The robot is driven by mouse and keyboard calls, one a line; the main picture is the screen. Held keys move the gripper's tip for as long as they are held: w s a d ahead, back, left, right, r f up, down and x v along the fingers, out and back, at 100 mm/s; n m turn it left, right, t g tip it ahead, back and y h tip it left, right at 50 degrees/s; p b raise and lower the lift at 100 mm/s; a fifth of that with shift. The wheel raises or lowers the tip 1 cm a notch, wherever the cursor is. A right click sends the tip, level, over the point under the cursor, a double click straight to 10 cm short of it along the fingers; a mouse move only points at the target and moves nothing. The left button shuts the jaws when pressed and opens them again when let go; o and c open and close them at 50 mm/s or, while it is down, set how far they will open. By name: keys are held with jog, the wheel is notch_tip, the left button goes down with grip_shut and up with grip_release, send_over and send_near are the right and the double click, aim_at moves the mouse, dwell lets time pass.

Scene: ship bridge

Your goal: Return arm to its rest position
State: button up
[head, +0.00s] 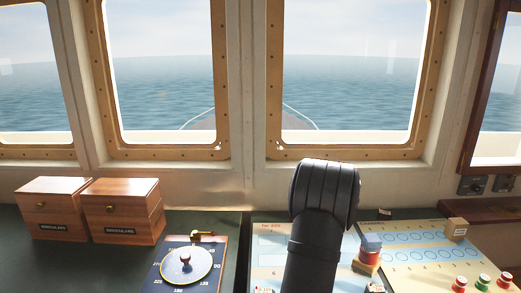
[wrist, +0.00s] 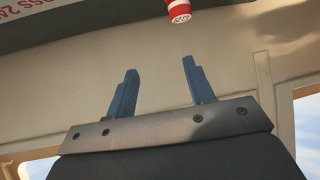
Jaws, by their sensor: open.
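My gripper (wrist: 157,90) shows in the wrist view with its two blue fingers apart and nothing between them. A pale wall or ceiling panel lies behind the fingers. In the head view my black arm rises from the bottom centre, in front of the console, and bends at a rounded joint; my gripper does not show there. The arm hides part of the chart board behind it.
Two wooden boxes (head: 55,208) (head: 122,211) stand at the left. A round dial (head: 187,265) lies left of my arm. Stacked blocks (head: 368,254) stand close to its right, on a board with blue circles (head: 415,237). A red-and-white object (wrist: 179,10) hangs beyond my fingertips.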

jog(key=s+d+r, duration=0.2)
jog(key=r, duration=0.5)
jog(key=s+d+r, duration=0.2)
jog(key=r, duration=0.5)
jog(key=w+a+n+g+y, duration=0.1)
jog(key=w+a+n+y, duration=0.1)
jog(key=a, duration=2.4)
jog(key=shift+r+n+g+y, duration=0.15)
jog(key=shift+n+g+y, duration=0.25)
jog(key=shift+n+y, duration=0.65)
jog(key=d+m+t+h, duration=0.1)
jog(key=d+m+h, duration=0.2)
jog(key=d, duration=1.8)
jog(key=shift+s+t, duration=0.3)
jog(key=shift+h, duration=0.25)
